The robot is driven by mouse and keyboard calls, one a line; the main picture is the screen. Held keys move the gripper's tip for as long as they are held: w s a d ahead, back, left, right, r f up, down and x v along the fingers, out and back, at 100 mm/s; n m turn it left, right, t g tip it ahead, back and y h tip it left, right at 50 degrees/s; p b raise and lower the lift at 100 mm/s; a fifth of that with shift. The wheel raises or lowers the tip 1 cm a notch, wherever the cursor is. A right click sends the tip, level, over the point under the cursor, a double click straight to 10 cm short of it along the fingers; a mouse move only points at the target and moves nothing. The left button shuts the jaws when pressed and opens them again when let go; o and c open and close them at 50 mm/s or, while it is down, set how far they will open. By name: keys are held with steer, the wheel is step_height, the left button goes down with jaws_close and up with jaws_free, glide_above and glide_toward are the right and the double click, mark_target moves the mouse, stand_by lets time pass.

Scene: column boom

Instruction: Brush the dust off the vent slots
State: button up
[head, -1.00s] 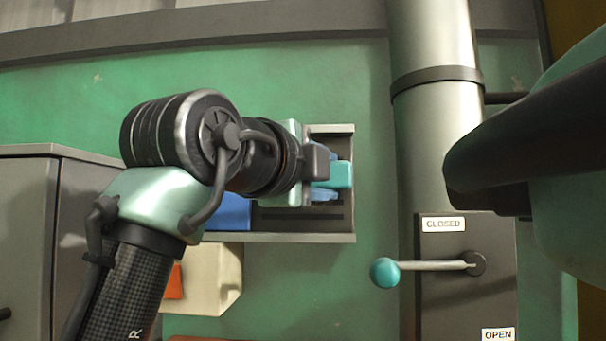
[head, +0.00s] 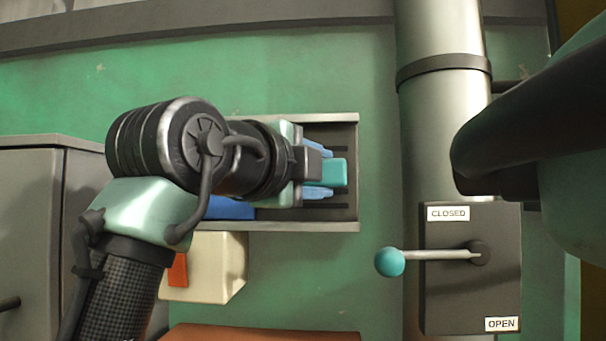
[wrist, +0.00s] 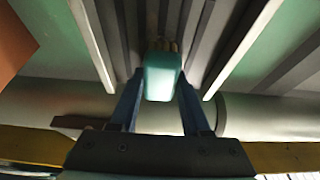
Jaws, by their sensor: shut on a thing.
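My gripper (head: 318,174) is in front of the vent panel on the green wall, with its blue fingers shut on a teal brush (head: 334,172). In the wrist view the brush (wrist: 163,76) sits between the two fingers, and its tan bristles point at the slots. Whether the bristles touch the panel I cannot tell. The vent (head: 345,125) has a light metal frame and dark slots; it also shows in the wrist view (wrist: 240,50). My gripper and arm hide its left and middle parts. I cannot make out dust on the slots.
A grey pipe (head: 440,130) and a dark panel (head: 470,300) with a teal-knobbed lever (head: 390,262) stand right of the vent. A cream box (head: 222,268) is below the vent, a grey cabinet (head: 30,220) at left. A blue thing (head: 229,209) lies behind my arm.

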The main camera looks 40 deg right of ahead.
steer(key=shift+s+d+f, duration=0.3)
steer(key=shift+s+d, duration=0.25)
steer(key=shift+s, duration=0.1)
steer(key=shift+a+b, duration=0.1)
steer(key=shift+b, duration=0.2)
steer(key=shift+s+a+b, duration=0.9)
steer(key=shift+s+a, duration=1)
steer(key=shift+a, duration=0.25)
steer(key=shift+s+a+b, duration=0.45)
steer(key=shift+s+a, duration=0.55)
steer(key=shift+a, duration=0.2)
